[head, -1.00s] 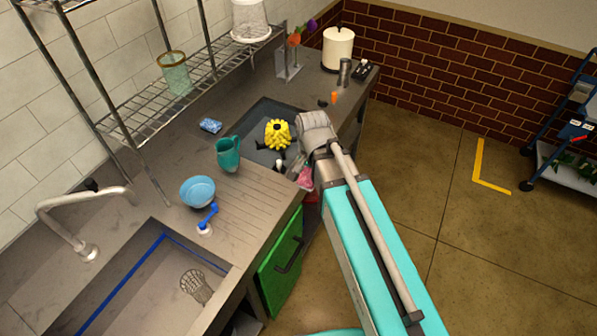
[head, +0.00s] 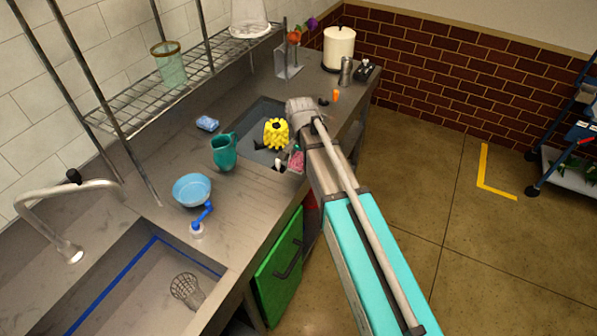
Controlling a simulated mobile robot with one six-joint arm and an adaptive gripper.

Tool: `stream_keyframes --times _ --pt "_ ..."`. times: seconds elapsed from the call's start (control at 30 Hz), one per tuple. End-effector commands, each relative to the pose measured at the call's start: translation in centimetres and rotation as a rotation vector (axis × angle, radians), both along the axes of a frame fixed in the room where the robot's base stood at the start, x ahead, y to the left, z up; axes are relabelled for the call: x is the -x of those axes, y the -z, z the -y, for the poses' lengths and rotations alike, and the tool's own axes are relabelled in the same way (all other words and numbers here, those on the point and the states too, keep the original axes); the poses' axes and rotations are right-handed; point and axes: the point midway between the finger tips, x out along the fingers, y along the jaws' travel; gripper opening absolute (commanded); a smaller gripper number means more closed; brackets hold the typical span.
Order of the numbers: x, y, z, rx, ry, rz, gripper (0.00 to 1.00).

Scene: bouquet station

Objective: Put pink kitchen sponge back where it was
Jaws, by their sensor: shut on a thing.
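The pink kitchen sponge (head: 297,161) shows as a small pink patch just left of my arm, over the near edge of the dark sunken tray (head: 258,112) in the counter. My gripper (head: 296,150) is mostly hidden behind my own arm link and is shut on the sponge. The fingertips cannot be made out clearly. Whether the sponge touches the surface below cannot be told.
A yellow knobbly object (head: 276,132) sits in the tray, close left of my gripper. A teal jug (head: 223,151), blue sponge (head: 207,123) and blue bowl (head: 192,189) stand left. A wire shelf (head: 180,82) overhangs the counter's back. The sink (head: 135,285) is at front left.

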Motion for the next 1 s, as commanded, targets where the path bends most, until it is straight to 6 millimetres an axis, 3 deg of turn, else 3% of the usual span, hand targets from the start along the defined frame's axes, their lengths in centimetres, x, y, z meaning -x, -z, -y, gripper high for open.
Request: stream_keyframes --times 0.03,0.2,0.73,1.0 --pt "-0.5 0.9 -0.1 0.0 0.0 0.0 0.18" --pt "-1.2 1.6 -0.3 0.0 0.0 0.0 0.18" --pt "-1.5 1.9 -0.4 0.0 0.0 0.0 0.18" --pt "-2.1 3.9 -0.6 0.0 0.0 0.0 0.18"
